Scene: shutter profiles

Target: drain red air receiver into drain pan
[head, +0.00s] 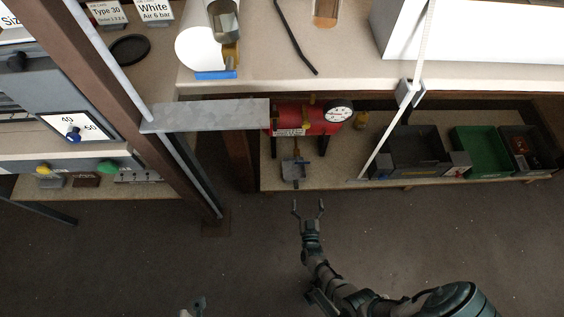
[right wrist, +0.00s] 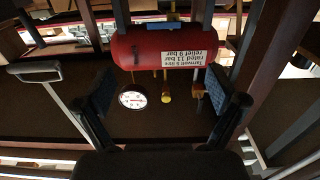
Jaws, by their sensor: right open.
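The red air receiver (head: 289,117) lies horizontally on legs on the lower shelf, with a white round gauge (head: 340,113) at its right end and yellow fittings. It also fills the upper middle of the right wrist view (right wrist: 150,50), upside down with a label. A small grey pan (head: 293,172), apparently the drain pan, sits below and in front of it near the shelf edge. My right gripper (head: 308,207) is open and empty, just in front of the pan and shelf edge. My left gripper (head: 197,306) barely shows at the bottom edge; its jaws are unclear.
A grey metal strip (head: 205,114) reaches across to the receiver's left end. A brown post (head: 125,95) and a thin white bar (head: 390,135) flank the area. Grey and green bins (head: 480,150) stand on the shelf at right. The floor in front is clear.

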